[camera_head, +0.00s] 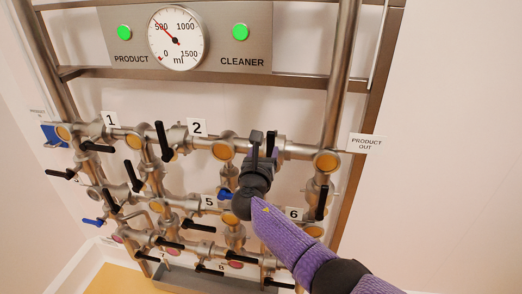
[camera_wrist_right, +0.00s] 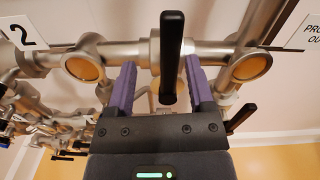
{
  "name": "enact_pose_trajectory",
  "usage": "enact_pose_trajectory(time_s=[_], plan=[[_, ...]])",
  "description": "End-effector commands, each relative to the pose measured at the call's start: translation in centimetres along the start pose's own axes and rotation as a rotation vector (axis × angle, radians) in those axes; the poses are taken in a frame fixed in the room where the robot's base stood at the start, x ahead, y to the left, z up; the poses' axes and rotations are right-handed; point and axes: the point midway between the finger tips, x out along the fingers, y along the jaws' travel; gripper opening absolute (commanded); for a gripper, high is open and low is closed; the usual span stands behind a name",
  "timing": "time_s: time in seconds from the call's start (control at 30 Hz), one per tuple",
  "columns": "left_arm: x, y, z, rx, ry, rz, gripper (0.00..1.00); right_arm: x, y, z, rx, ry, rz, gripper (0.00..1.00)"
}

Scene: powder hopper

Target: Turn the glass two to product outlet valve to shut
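The valve between sight glass 2 and the product outlet sits on the top horizontal pipe. Its black lever (camera_wrist_right: 171,55) stands across the pipe in the right wrist view; it also shows in the head view (camera_head: 270,143), partly covered by my gripper. My right gripper (camera_wrist_right: 159,64) is open, with one purple finger on each side of the lever and visible gaps between; in the head view it (camera_head: 262,158) reaches up from lower right. Sight glass 2 (camera_head: 223,150) is left of the valve, and the PRODUCT OUT label (camera_head: 366,143) is at right. My left gripper is not in view.
Other black levers (camera_head: 163,141) and sight glasses crowd the pipes to the left and below. Another lever (camera_head: 321,202) hangs on the right vertical pipe. A panel (camera_head: 214,52) with a gauge and two green lights is above. The wall at right is clear.

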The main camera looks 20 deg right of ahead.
Motion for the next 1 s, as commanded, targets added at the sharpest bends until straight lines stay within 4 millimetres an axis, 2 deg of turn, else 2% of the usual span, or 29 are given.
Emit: enact_pose_trajectory(time_s=[0.13,0.3,1.0], plan=[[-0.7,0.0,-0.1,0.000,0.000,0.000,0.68,-2.4,0.0,-0.1,0.001,0.002,0.002,0.68],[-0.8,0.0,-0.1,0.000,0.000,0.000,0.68,-3.7,0.0,-0.1,0.001,0.002,0.000,0.68],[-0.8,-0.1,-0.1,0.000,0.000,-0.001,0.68,-3.7,0.0,-0.1,0.000,0.001,0.000,0.68]])
